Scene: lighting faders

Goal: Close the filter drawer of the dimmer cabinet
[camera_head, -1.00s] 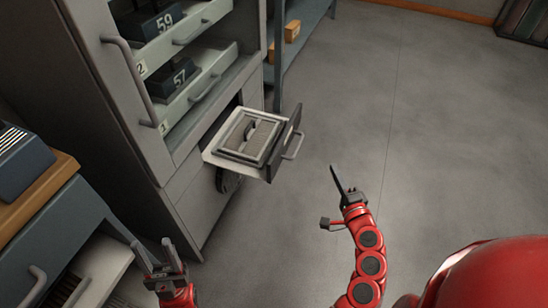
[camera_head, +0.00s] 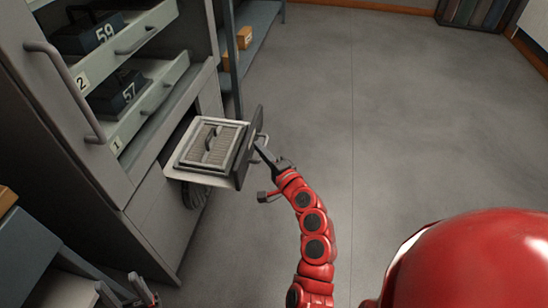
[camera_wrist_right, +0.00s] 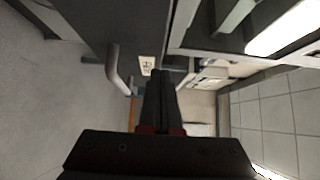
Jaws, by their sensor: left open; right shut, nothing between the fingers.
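The filter drawer (camera_head: 170,166) is pulled out of the lower part of the grey dimmer cabinet (camera_head: 60,140). A framed, pleated filter (camera_head: 212,144) with a handle lies in it. Its dark front panel (camera_head: 247,150) faces right and carries a bar handle (camera_head: 262,139). My right gripper (camera_head: 258,147) is shut and empty, its tips at the front panel beside the handle; I cannot tell if they touch. In the right wrist view the shut fingers (camera_wrist_right: 160,76) point at the dark panel, with the handle (camera_wrist_right: 118,70) to their left. My left gripper (camera_head: 120,286) is open and empty at the bottom left.
Above are open shelves with dark units marked 59 (camera_head: 90,36) and 57 (camera_head: 118,92). A tall door handle (camera_head: 66,90) is on the cabinet's left. A blue-grey rack (camera_head: 255,30) stands behind. The floor (camera_head: 400,120) to the right is clear.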

